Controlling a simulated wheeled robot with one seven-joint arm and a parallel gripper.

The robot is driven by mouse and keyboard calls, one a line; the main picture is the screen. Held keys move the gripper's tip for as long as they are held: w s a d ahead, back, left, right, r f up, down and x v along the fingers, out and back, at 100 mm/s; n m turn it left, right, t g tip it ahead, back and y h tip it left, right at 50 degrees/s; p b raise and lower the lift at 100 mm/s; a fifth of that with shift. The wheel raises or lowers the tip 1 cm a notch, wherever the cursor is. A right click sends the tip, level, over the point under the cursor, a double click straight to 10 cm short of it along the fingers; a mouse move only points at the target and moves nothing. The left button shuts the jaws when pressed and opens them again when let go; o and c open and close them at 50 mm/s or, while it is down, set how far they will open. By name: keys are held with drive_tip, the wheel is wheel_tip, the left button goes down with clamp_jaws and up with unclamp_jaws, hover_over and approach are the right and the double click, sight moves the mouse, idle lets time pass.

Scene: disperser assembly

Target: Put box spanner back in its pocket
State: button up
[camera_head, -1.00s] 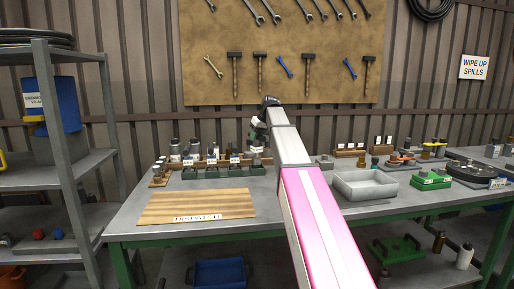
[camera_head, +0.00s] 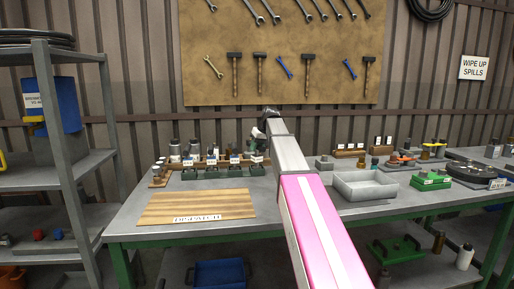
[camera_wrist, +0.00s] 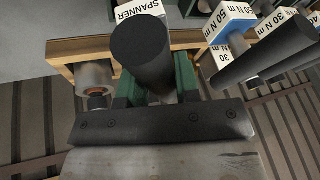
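My gripper (camera_wrist: 156,88) has green fingers on both sides of the box spanner (camera_wrist: 140,52), a dark round-ended cylinder, and appears shut on it. A white label reading SPANNER (camera_wrist: 143,9) is just beyond it, on the wooden rack (camera_wrist: 62,50). The spanner is over or in the rack at that label; its lower end and the pocket opening are hidden, so I cannot tell how deep it sits. In the head view my gripper (camera_head: 259,141) is small and partly hidden by my arm, at the right end of the rack row.
Torque tools (camera_wrist: 262,58) with N m labels stand close to the right of my gripper. A metallic round piece (camera_wrist: 95,75) sits to the left. On the bench, green trays (camera_head: 205,172), a wooden board (camera_head: 195,206) and a grey bin (camera_head: 365,187) lie nearby.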

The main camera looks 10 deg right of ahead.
drive_tip(key=o, duration=0.4)
drive_tip(key=shift+c, duration=0.2)
drive_tip(key=v, duration=1.2)
drive_tip(key=shift+r, duration=0.15)
